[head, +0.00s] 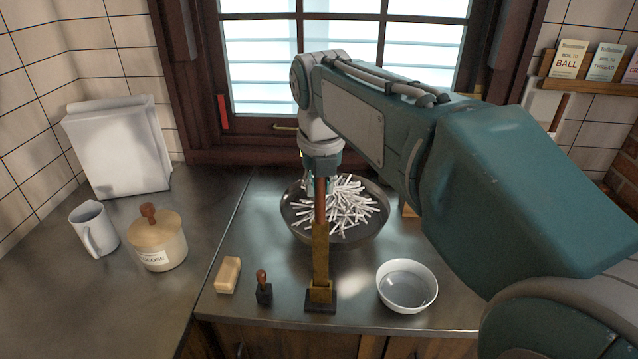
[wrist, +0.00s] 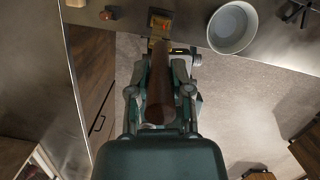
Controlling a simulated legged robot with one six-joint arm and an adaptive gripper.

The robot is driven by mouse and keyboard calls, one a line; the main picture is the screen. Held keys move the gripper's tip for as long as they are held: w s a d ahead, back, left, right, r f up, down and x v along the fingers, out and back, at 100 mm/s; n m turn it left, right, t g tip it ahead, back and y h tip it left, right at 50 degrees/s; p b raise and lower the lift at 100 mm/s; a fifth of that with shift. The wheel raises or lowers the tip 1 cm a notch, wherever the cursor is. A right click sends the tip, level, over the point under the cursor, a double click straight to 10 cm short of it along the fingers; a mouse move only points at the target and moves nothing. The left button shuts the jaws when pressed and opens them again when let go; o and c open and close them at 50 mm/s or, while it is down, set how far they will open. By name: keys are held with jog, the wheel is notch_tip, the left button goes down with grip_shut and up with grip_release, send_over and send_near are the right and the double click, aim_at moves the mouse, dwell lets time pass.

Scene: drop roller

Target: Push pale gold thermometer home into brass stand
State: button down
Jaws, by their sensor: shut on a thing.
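The brass stand (head: 320,292) stands upright near the counter's front edge on a dark square base. A gold-brown upright column (head: 320,255) rises from it, topped by a reddish-brown rod (head: 320,205). I take the rod and column for the thermometer; where it meets the stand is unclear. My gripper (head: 319,182) is above the stand, pointing down, and shut on the rod. In the wrist view the brown rod (wrist: 160,90) lies between the fingers of my gripper (wrist: 160,62), in line with the brass stand (wrist: 159,22). How deep it sits is hidden.
A wide pan of white sticks (head: 290,215) is close behind the column. A white bowl (head: 407,288) stands to the right. A small dark stamp (head: 264,292) and a soap bar (head: 229,275) are to the left. A lidded jar (head: 156,245) is farther left.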

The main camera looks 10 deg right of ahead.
jog(key=shift+c, duration=2.3)
grip_release()
jog(key=v, duration=1.2)
jog(key=shift+a, duration=0.1)
